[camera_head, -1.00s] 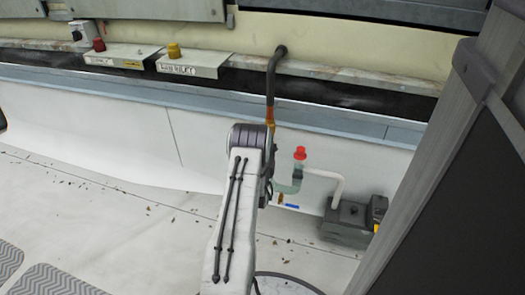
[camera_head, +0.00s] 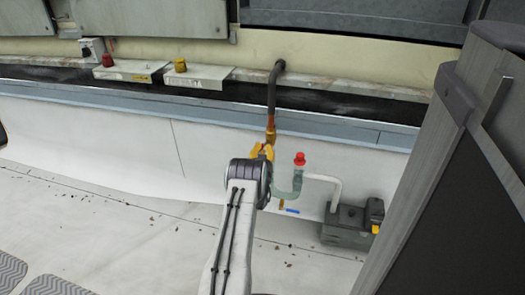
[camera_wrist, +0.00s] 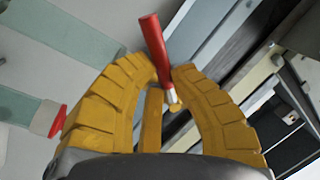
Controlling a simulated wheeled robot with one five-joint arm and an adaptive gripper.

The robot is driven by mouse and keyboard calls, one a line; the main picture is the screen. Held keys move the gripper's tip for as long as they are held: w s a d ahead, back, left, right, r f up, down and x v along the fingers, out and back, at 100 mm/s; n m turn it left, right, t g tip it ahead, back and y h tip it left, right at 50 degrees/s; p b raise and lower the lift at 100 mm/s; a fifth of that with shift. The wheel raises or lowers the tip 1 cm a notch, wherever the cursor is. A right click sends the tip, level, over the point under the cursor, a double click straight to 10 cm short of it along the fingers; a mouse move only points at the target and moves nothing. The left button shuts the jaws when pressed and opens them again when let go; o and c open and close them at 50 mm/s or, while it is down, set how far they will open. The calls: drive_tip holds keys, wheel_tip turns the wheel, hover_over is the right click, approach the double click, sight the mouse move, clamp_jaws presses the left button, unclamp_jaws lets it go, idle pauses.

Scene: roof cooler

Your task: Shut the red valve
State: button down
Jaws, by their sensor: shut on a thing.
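The red valve's lever (camera_wrist: 154,45) shows in the wrist view as a red handle with a silver end. My gripper (camera_wrist: 166,80) has its yellow fingers shut around the silver end, and the red part sticks out past the fingertips. In the head view my gripper (camera_head: 262,151) is at the lower end of the copper-coloured fitting (camera_head: 271,131) under the dark pipe. The red lever cannot be made out there; my gripper and arm cover that spot.
A red cap (camera_head: 299,158) tops a greenish drain pipe (camera_head: 295,184) just right of my gripper. A grey pump box (camera_head: 345,226) stands on the floor beyond it. A dark cabinet (camera_head: 460,190) fills the right side. The floor at left is mostly clear.

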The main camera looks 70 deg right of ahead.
drive_tip(key=shift+s+d+r, duration=0.1)
drive_tip(key=shift+r, duration=0.05)
drive_tip(key=c, duration=1)
unclamp_jaws()
drive_tip(key=shift+c, duration=0.2)
drive_tip(key=shift+f, duration=0.2)
drive_tip(key=v, duration=1.2)
drive_tip(key=shift+o, duration=0.3)
drive_tip(key=shift+r, duration=0.15)
